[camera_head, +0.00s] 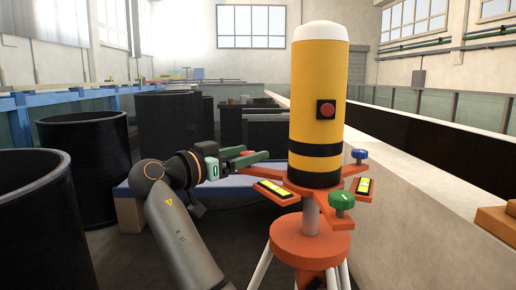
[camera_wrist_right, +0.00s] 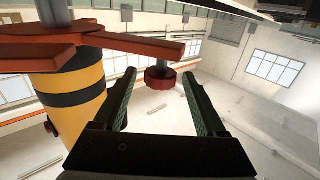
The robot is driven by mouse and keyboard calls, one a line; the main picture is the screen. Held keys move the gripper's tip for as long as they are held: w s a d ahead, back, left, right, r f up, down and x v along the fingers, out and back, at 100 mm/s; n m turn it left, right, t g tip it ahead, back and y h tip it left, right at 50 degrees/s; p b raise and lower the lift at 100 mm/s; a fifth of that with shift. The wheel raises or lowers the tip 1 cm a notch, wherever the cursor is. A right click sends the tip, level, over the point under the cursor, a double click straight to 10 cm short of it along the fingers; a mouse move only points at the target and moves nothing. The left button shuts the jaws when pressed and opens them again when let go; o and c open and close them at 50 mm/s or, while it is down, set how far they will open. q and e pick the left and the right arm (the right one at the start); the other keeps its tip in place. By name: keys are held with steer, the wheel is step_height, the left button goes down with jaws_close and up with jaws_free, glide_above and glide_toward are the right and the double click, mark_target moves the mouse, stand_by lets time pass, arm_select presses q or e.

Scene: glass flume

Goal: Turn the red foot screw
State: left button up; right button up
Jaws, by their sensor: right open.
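The red foot screw (camera_wrist_right: 160,78) is a knurled red knob under the end of one orange arm of the stand. In the right wrist view it sits between the fingertips of my right gripper (camera_wrist_right: 159,86), with a gap visible on both sides. The right gripper (camera_head: 254,155) is open, with dark green fingers reaching in from the left of the instrument in the head view. The red screw is mostly hidden by the fingers there. The instrument is a yellow cylinder (camera_head: 316,95) with black bands and a white cap. My left gripper is not in view.
The orange stand has a green knob (camera_head: 341,200) at the front and a blue knob (camera_head: 359,154) at the right rear. Yellow level vials (camera_head: 273,189) lie on it. A tripod head (camera_head: 310,242) carries it. Black tanks (camera_head: 82,155) stand left; a pale wall (camera_head: 420,190) runs right.

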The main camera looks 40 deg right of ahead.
mark_target(254, 152)
steer(key=shift+w+d, duration=0.15)
steer(key=shift+d, duration=0.75)
steer(key=shift+w+d, duration=0.15)
steer(key=shift+d, duration=0.75)
jaws_close()
